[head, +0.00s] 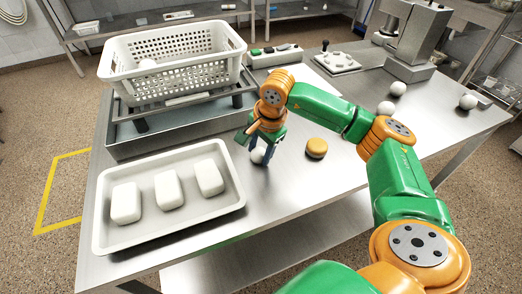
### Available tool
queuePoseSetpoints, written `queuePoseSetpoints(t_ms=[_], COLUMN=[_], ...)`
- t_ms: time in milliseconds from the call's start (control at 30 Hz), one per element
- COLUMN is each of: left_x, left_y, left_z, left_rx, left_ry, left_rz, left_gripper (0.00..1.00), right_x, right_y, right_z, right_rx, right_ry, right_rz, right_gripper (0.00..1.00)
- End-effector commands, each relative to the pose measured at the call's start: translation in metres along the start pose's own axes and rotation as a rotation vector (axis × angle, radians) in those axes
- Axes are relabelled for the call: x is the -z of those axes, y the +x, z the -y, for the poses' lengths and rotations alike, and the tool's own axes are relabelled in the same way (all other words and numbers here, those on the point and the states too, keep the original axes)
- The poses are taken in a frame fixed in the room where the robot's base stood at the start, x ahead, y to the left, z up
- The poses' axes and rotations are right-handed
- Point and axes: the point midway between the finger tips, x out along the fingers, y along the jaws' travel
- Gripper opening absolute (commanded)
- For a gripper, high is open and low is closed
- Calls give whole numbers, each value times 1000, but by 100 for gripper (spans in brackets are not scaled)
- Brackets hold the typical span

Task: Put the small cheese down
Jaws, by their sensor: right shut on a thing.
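My right gripper (260,150) points down over the steel table, between the tray and an orange-brown round thing. It is shut on a small white round cheese (258,156), which shows at its fingertips at or just above the table top; I cannot tell whether it touches. My left gripper is not in view.
A white tray (224,214) with three white blocks lies at the front left. A white perforated basket (185,85) stands on a rack over a steel basin (165,140). The orange-brown round thing (316,148) sits right of the gripper. A grey machine (412,45) stands at the back right.

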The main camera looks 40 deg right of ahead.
Motion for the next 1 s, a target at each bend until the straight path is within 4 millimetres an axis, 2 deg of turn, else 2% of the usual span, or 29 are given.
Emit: queuePoseSetpoints(t_ms=[67,100,200,433,533,667,800,900,1000], left_x=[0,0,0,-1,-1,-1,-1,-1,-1], left_y=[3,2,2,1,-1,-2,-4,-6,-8], left_z=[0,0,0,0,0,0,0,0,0], left_rx=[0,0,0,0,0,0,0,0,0], left_ry=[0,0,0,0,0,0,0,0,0], left_rz=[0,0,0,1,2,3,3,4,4], left_gripper=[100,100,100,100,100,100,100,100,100], right_x=[0,0,0,0,0,0,0,0,0], right_y=[4,2,2,2,-7,-40,-82,-104,-117], right_z=[-1,-1,-1,-1,0,2,2,1,1], right_rx=[0,0,0,-2,-1,5,6,4,3], right_ry=[0,0,0,0,0,0,-1,-1,0], right_rz=[0,0,0,1,1,0,0,0,1], right_gripper=[0,59,80,80,80,80,80,80,80])
